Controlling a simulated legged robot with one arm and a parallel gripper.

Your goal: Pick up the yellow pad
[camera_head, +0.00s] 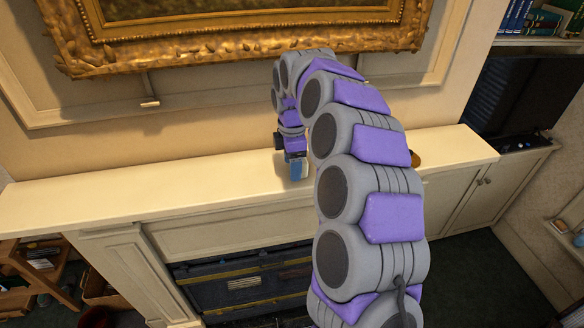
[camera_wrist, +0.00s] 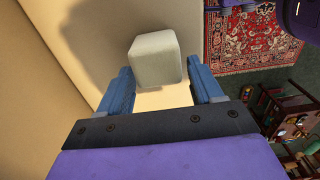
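A pale, off-white block with rounded edges (camera_wrist: 156,58) sits on the cream mantel shelf (camera_head: 100,205). It shows in the wrist view just ahead of and between my fingertips, with a shadow to its left. No clearly yellow pad shows; I cannot tell whether this block is the pad. My gripper (camera_wrist: 160,80) is open, with its two blue fingers apart and bare shelf between them. In the head view my gripper (camera_head: 297,170) points down at the shelf, and the block is hidden there.
An orange-brown object (camera_head: 416,159) sits on the shelf, partly behind my arm. A gilt picture frame (camera_head: 180,48) hangs above. The shelf's left part is clear. A dark trunk (camera_head: 240,284) stands below. A patterned rug (camera_wrist: 245,35) shows beyond the shelf edge.

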